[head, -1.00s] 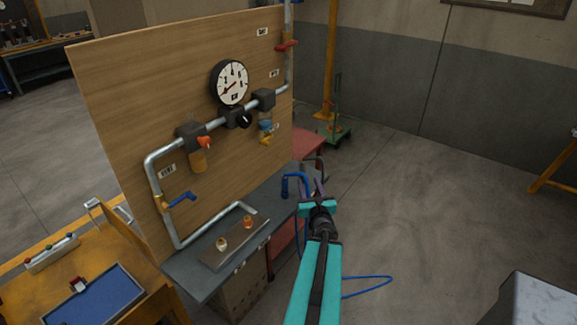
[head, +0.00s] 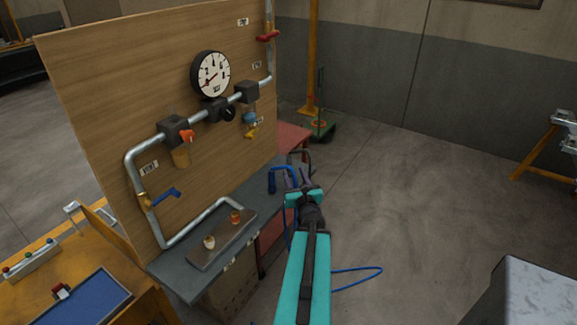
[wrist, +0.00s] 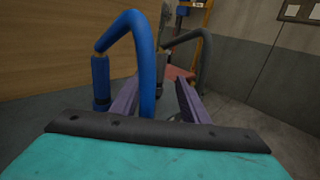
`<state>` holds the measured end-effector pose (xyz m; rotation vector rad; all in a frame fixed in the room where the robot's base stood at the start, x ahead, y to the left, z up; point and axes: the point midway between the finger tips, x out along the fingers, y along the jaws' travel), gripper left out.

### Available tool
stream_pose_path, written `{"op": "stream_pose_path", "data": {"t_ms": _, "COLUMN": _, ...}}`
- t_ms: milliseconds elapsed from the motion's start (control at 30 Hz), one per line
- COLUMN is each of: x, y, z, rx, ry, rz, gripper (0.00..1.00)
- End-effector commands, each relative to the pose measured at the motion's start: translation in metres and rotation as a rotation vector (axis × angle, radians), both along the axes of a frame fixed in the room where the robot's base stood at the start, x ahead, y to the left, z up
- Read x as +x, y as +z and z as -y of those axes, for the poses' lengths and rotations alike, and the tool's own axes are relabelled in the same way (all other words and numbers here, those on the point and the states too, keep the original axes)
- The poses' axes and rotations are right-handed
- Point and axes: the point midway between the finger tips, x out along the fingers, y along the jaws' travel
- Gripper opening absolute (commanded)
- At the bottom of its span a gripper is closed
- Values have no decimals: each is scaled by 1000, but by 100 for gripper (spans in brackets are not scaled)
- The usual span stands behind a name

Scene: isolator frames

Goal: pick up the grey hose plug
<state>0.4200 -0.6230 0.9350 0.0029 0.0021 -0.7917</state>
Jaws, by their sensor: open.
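A dark grey hose (head: 301,153) arches up at the right end of the grey bench, just beyond my gripper. It also shows in the wrist view (wrist: 204,45), behind and right of centre. I cannot clearly make out its plug end, which is partly hidden by my fingers and the blue hose. My gripper (head: 305,177) is open and empty, its purple fingers pointing toward the grey hose. In the wrist view, my gripper (wrist: 157,98) has the grey hose beyond its fingertips, with no contact visible.
A blue hose (wrist: 142,55) stands close on the left, its arch in front of my left finger. The grey bench (head: 190,279) carries a tray with two small fittings (head: 222,240). A wooden panel (head: 110,85) with pipes and a gauge rises behind. Open floor lies to the right.

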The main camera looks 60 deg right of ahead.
Motion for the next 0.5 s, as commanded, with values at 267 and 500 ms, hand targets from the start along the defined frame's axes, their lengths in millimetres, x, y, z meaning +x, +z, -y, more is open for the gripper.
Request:
{"op": "stream_pose_path", "data": {"t_ms": 267, "x": 5, "y": -3, "z": 4, "rx": -2, "ry": 2, "rz": -1, "gripper": 41}}
{"op": "stream_pose_path", "data": {"t_ms": 500, "x": 9, "y": -3, "z": 8, "rx": -2, "ry": 2, "rz": -1, "gripper": 41}}
